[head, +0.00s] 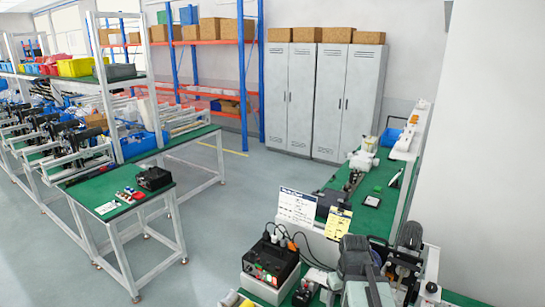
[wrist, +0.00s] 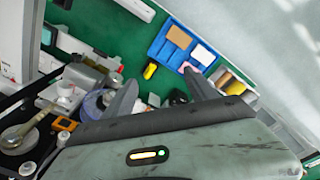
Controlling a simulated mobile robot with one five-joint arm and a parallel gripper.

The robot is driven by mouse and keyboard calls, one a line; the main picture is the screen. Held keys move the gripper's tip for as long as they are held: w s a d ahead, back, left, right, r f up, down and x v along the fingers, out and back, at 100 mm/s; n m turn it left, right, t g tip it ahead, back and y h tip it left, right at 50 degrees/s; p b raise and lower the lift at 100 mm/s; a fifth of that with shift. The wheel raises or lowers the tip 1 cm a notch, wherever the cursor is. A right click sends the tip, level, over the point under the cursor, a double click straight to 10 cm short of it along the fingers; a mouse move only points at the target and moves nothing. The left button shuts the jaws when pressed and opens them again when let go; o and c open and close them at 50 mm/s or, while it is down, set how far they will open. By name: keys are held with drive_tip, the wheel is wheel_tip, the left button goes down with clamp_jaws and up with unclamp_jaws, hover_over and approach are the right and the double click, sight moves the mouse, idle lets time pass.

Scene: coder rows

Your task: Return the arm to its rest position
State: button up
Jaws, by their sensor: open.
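My gripper (wrist: 160,77) shows in the wrist view with its two grey fingers spread apart and nothing between them. It hangs over a cluttered green work surface (wrist: 105,38). A blue tray (wrist: 157,46) with cards in it lies past the fingertips, and a small yellow and black item (wrist: 150,70) lies near the left finger. In the head view a grey part of my arm shows at the bottom right, over the near bench. The fingertips cannot be made out there.
A black box with lit switches (head: 270,262) stands left of my arm, with orange cables and a white sign (head: 297,207) behind it. A green-topped bench (head: 392,190) runs back along the wall. A table (head: 120,200) stands left. Grey floor (head: 235,205) between is clear.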

drive_tip(key=a+f+m+b, duration=0.2)
drive_tip(key=a+f+b, duration=0.1)
drive_tip(key=a, duration=0.7)
wheel_tip(320, 180, down, 13)
drive_tip(key=s+b, duration=0.2)
drive_tip(key=b, duration=1)
drive_tip(key=shift+s+d+r+g+b, duration=0.15)
drive_tip(key=shift+s+r+g+b, duration=0.05)
drive_tip(key=shift+g+b, duration=0.1)
